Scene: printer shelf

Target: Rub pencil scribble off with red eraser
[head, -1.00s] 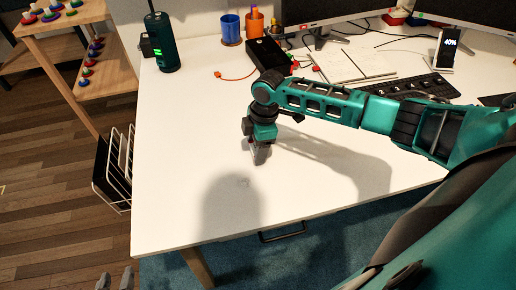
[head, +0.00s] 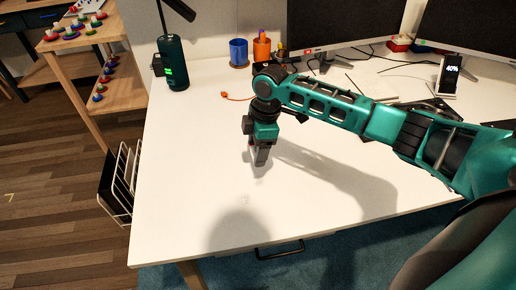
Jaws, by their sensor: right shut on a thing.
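My right gripper (head: 261,161) points straight down over the white desk (head: 180,215), left of its middle. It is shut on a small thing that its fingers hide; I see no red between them. The fingertips are at or just above the desk top; I cannot tell whether they touch. I cannot make out the red eraser for certain. My left gripper is out of view.
A dark green cylinder (head: 173,65) stands at the back left. A blue cup (head: 239,52) and an orange cup (head: 262,48) stand behind the arm. A phone on a stand (head: 449,75) is at the back right. The desk's front left is clear.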

